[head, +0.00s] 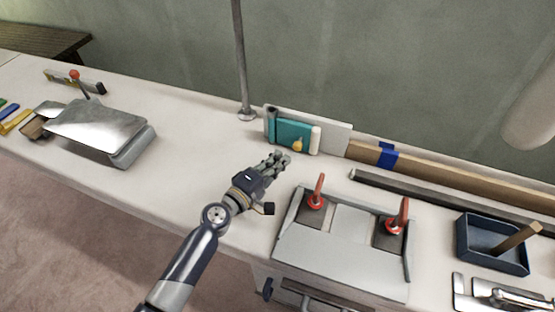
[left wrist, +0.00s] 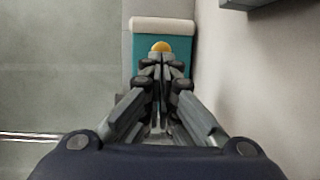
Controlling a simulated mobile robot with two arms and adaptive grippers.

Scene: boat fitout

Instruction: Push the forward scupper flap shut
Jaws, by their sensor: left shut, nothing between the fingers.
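A teal flap (head: 290,132) with a yellow knob (head: 297,145) and a white strip along its right end stands in front of a white upright plate (head: 333,136). The flap appears to stand out from the plate at an angle. My left gripper (head: 282,157) is shut and empty, just in front of and below the knob. In the left wrist view the teal flap (left wrist: 143,69) and the yellow knob (left wrist: 160,46) show straight beyond my fingertips (left wrist: 160,63), which hide part of the flap. I cannot tell whether they touch. My right gripper is not in view.
A grey panel (head: 330,258) with two red handles stands right of my left arm. A metal-lidded box (head: 100,125) is at left, a blue tray (head: 490,252) at right.

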